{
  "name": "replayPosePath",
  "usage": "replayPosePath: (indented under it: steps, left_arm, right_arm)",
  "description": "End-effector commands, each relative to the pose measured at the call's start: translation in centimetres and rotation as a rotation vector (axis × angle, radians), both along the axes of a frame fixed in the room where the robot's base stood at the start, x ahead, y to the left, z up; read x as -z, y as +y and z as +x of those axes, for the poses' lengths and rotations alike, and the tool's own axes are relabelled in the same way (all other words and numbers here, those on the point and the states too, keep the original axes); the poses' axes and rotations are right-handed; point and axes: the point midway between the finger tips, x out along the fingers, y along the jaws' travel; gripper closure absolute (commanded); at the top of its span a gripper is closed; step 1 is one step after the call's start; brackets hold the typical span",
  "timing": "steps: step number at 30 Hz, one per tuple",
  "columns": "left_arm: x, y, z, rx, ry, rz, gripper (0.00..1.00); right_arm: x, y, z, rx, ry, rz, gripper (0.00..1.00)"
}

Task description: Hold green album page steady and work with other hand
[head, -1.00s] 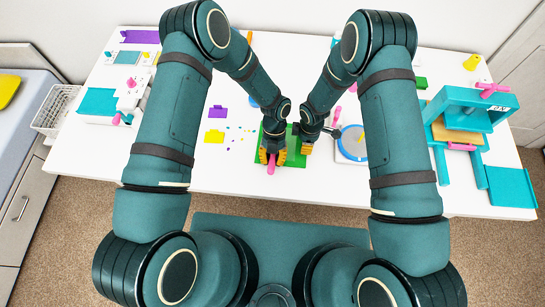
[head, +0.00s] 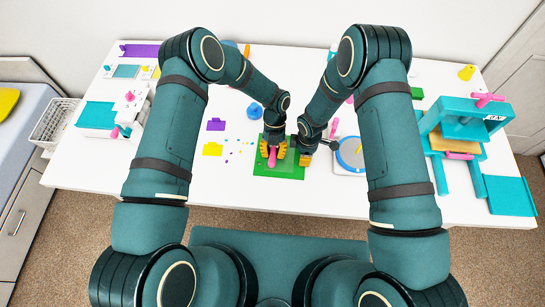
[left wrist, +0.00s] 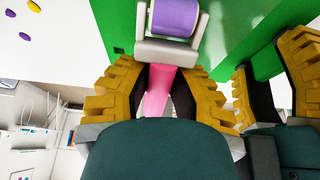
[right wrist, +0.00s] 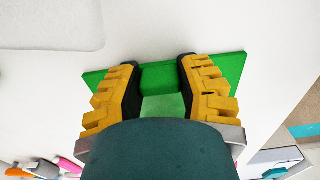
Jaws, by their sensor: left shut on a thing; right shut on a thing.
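The green album page (head: 280,172) lies flat on the white table in front of me. My left gripper (head: 273,152) is shut on the pink handle (left wrist: 158,90) of a roller tool. Its purple roller (left wrist: 177,17) in a grey frame is over the page in the left wrist view; I cannot tell whether it touches. My right gripper (head: 306,148) is at the page's right side. In the right wrist view its yellow fingers stand either side of a pale green part (right wrist: 163,106) on the page (right wrist: 236,66), shut on it. Its lower part is hidden by my wrist.
Small coloured pieces (head: 236,148) and purple (head: 216,125) and yellow (head: 212,149) items lie left of the page. A round blue-topped device (head: 350,155) stands close to the right. A teal press (head: 460,125) is farther right. Table in front of the page is clear.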

Motion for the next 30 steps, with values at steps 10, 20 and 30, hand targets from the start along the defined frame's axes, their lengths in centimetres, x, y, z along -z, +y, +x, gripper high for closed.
replayPosePath:
  steps: [10,20,30]
  left_arm:
    - [0.2,-0.1,2.2,0.000,0.000,-0.001,1.00]
    - [0.1,0.0,-0.2,0.002,0.002,-0.001,1.00]
    - [0.1,0.0,-2.3,0.000,0.001,-0.001,1.00]
  right_arm:
    - [0.1,0.0,-0.1,0.000,0.002,-0.001,0.98]
    - [0.1,0.0,-0.1,0.000,0.001,-0.001,0.98]
    - [0.1,0.0,-0.1,0.000,0.001,-0.001,0.98]
